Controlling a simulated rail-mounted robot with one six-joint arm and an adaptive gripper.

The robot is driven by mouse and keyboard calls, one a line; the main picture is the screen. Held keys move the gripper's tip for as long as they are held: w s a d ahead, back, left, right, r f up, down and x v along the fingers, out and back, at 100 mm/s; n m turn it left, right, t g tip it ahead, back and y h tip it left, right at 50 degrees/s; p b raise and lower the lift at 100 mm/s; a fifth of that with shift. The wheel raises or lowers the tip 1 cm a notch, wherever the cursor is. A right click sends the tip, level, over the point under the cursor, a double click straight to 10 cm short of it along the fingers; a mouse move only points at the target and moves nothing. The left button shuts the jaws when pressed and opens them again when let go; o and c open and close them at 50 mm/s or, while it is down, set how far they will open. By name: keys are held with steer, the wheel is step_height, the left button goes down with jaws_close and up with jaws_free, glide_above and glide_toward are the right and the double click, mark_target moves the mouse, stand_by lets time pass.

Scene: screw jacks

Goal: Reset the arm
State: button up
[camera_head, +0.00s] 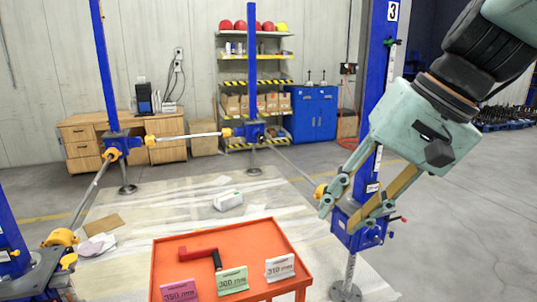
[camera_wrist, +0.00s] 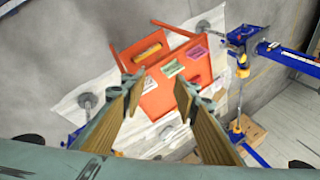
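My gripper (camera_head: 342,217) hangs at the right in the head view, pointing down and to the left, in front of the blue screw jack post marked 3 (camera_head: 378,75). In the wrist view the two fingers of my gripper (camera_wrist: 160,92) stand wide apart with nothing between them. The orange cart (camera_head: 262,231) lies beyond the fingertips in the wrist view (camera_wrist: 157,97). In the head view the gripper overlaps the jack's blue lower housing (camera_head: 372,236); I cannot tell whether they touch.
Blue jacks (camera_head: 113,145) linked by bars stand around.

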steer(key=s+d+f+n+h, duration=0.1)
steer(key=s+d+f+h, duration=0.1)
steer(key=s, duration=0.7)
steer(key=s+d+f+n+h, duration=0.1)
steer(key=s+d, duration=0.4)
steer(key=s, duration=0.5)
steer(key=shift+d+f+n+t+h, duration=0.2)
steer(key=shift+f+n+t+h, duration=0.2)
steer(key=shift+f+h, duration=0.35)
